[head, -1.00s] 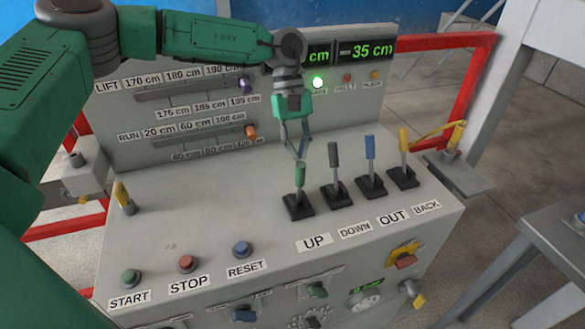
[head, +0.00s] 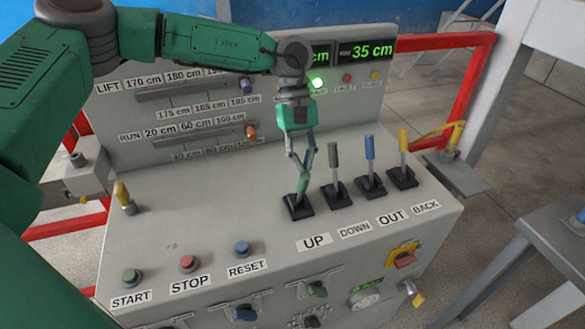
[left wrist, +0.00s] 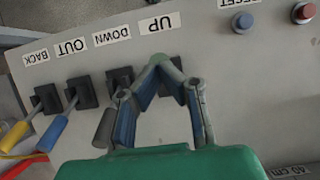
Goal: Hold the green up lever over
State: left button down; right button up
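The green up lever (head: 302,190) stands on its black base (head: 298,207) above the UP label (head: 316,242). It leans over. My left gripper (head: 304,173) reaches down to it, with its fingertips drawn together and touching the top of the green handle. In the left wrist view the fingertips (left wrist: 166,62) of this gripper meet in front of the lever's dark base, and they hide most of the handle. I see no handle clearly between the fingers. My right gripper is in neither view.
Close to the right stand the grey down lever (head: 335,160), the blue out lever (head: 370,150) and the yellow back lever (head: 403,142). A lit green lamp (head: 317,82) and a display reading 35 cm (head: 366,50) are on the upright panel.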

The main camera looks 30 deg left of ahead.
pick_arm(q)
jog(key=shift+s+d+f, duration=0.15)
jog(key=shift+s+d, duration=0.2)
jog(key=shift+d, duration=0.1)
jog(key=shift+s+d+f, duration=0.2)
jog(key=shift+s+d, duration=0.1)
jog(key=shift+a, duration=0.1)
dwell(3.7)
jog(key=shift+w+a+r+p, duration=0.15)
jog(key=shift+w+a+r, duration=0.1)
jog(key=shift+w+a, duration=0.4)
jog(key=shift+w+a+r+p, duration=0.1)
jog(key=shift+w+a+r, duration=0.15)
jog(key=shift+w+a, duration=0.4)
jog(key=shift+w+a+r+p, duration=0.15)
jog(key=shift+w+a+r, duration=0.1)
jog(key=shift+w+a, duration=0.4)
jog(key=shift+s+a, duration=0.1)
jog(key=shift+s, duration=0.05)
jog(key=shift+w+a, duration=0.95)
jog(key=shift+a, duration=0.1)
